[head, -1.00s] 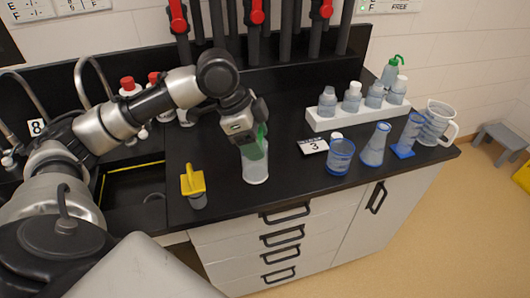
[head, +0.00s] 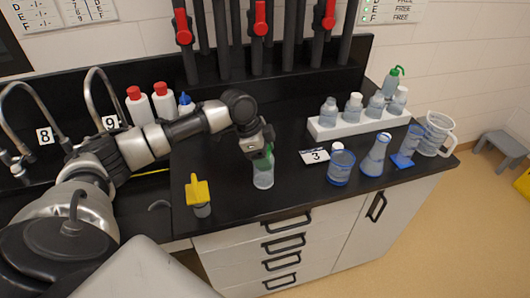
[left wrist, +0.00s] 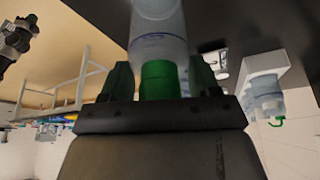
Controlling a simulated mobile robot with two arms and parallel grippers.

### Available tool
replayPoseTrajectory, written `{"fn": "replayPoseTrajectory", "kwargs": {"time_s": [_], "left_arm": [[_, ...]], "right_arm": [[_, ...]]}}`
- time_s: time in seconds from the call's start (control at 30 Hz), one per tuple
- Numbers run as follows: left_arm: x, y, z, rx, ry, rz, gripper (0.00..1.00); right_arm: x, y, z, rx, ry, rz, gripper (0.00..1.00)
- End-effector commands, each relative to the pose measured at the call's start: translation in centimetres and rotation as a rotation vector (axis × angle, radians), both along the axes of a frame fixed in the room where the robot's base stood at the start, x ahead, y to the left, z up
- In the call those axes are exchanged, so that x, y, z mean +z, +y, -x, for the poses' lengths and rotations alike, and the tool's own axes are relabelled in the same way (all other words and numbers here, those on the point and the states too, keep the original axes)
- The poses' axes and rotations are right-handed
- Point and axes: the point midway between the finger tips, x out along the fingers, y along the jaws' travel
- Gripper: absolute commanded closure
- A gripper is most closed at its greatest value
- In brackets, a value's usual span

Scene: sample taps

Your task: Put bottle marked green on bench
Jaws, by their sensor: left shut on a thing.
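My left gripper (head: 262,156) is shut on the green cap of a clear bottle (head: 264,178). The bottle is upright at the black bench (head: 225,198), left of the sign with a 3. I cannot tell whether its base touches the top. In the left wrist view the green cap (left wrist: 160,80) sits between the two fingers and the pale bottle body (left wrist: 158,35) extends beyond them. My right gripper does not show in the head view.
A yellow-handled item (head: 199,195) stands left of the bottle. A white rack (head: 335,130) holds several bottles behind. Sinks lie left.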

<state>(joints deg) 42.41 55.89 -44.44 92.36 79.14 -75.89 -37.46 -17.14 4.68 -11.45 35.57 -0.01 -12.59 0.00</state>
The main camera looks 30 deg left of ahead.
Motion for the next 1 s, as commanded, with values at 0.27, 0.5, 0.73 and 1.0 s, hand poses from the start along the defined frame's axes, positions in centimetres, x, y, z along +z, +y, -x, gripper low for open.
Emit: {"fn": "replayPoseTrajectory", "kwargs": {"time_s": [0.27, 0.5, 0.73, 1.0], "left_arm": [[-0.1, 0.0, 0.0, 0.000, 0.000, 0.001, 0.29], [-0.1, 0.0, 0.0, 0.000, 0.000, 0.001, 0.13], [0.4, 0.1, 0.0, 0.001, -0.002, 0.000, 0.13], [5.0, 1.9, 0.9, 0.001, -0.005, -0.001, 0.13]], "right_arm": [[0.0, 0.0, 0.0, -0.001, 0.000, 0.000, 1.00], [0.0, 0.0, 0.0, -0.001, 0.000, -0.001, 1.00], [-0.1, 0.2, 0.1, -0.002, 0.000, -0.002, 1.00], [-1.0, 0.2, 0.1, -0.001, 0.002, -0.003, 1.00]]}}
